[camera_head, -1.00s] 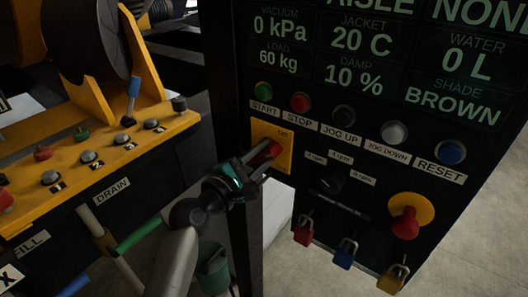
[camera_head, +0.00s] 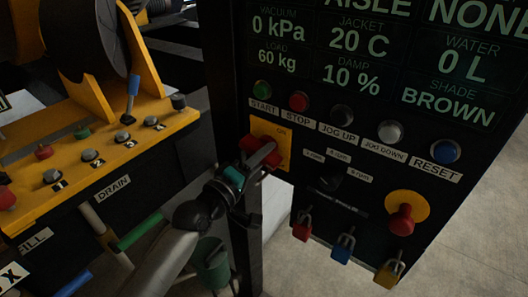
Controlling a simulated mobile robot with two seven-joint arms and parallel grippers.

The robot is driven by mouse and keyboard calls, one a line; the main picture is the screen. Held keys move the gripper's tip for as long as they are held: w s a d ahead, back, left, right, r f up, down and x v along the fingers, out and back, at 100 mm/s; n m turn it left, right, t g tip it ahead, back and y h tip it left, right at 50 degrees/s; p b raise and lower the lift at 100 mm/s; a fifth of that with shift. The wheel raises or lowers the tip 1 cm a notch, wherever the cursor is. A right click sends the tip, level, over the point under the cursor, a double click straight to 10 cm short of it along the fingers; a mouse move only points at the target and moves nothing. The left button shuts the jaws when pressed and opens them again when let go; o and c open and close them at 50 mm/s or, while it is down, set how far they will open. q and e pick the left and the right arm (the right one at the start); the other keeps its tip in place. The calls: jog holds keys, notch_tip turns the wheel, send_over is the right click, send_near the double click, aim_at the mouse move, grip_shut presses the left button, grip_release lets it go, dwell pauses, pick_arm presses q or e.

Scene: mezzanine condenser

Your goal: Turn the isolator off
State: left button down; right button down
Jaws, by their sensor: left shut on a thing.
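The isolator is a yellow plate (camera_head: 283,138) marked ON at its top, with a red handle (camera_head: 250,144), on the left side of the black panel under the START and STOP buttons. My left gripper (camera_head: 262,156) reaches up from below and is shut on the red handle. The gripper covers the handle's middle, and red shows on both sides of the fingers. The handle lies across the plate, sloping down to the right. Any OFF mark is hidden or too small to read. My right gripper is not in view.
Coloured buttons (camera_head: 299,101) run above the isolator. A dark selector knob (camera_head: 330,181), a red emergency-type button on yellow (camera_head: 401,219) and hanging padlocks (camera_head: 302,227) are to the right and below. A yellow console (camera_head: 90,160) stands left. A green bucket (camera_head: 211,265) stands below.

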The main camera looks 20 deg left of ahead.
pick_arm(q)
jog(key=m, duration=0.3)
jog(key=m+p, duration=0.1)
jog(key=m, duration=0.1)
jog(key=shift+a+f, duration=0.15)
jog(key=shift+f, duration=0.15)
jog(key=shift+m, duration=0.4)
jog(key=c, duration=0.6)
grip_release()
jog(key=shift+c, duration=0.2)
jog(key=shift+s, duration=0.1)
jog(key=b+v, duration=0.1)
jog(key=v, duration=1.4)
jog(key=shift+b, duration=0.4)
jog(key=shift+a, duration=0.1)
